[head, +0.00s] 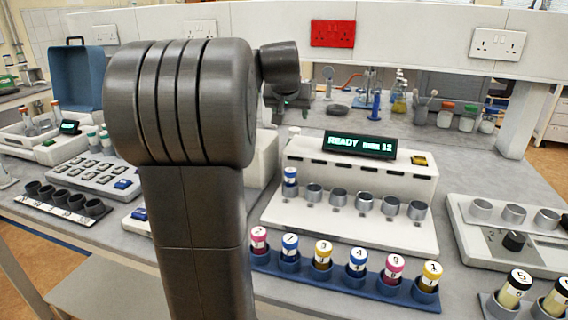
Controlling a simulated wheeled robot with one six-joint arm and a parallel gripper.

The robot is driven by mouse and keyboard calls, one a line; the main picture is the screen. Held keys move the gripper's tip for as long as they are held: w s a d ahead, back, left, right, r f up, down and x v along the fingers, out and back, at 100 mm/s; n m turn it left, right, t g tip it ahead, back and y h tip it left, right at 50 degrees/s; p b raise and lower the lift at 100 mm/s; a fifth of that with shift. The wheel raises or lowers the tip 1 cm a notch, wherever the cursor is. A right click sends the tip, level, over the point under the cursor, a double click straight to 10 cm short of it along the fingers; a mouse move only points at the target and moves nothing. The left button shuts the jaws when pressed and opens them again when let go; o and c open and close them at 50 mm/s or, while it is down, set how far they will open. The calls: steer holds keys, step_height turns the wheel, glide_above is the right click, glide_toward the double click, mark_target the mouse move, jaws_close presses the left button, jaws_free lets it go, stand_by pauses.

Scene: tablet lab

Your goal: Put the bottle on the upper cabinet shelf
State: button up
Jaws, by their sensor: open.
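Several small numbered bottles with pink, blue and yellow labels, among them a blue one (290,245), stand upright in a blue rack (345,284) at the front of the bench. Another blue-and-white bottle (290,178) stands at the left end of the cup row on a white machine. I cannot tell which bottle is the task's. No upper cabinet shelf can be made out. My gripper (282,112) is open, small and partly hidden beside my arm, above and behind the white machine. I see nothing held in it.
The white machine (350,225) has metal cups and a display (361,146) reading READY. A blue case (80,77) stands back left. My arm hides much of the left middle.

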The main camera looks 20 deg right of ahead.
mark_target(294, 131)
steer(key=shift+s+f, duration=0.1)
steer(key=shift+s, duration=0.05)
steer(key=b+x, duration=0.1)
steer(key=x, duration=0.7)
steer(key=shift+w, duration=0.25)
steer(key=x, duration=0.5)
steer(key=shift+d+f, duration=0.1)
steer(key=shift+f, duration=0.05)
jaws_close()
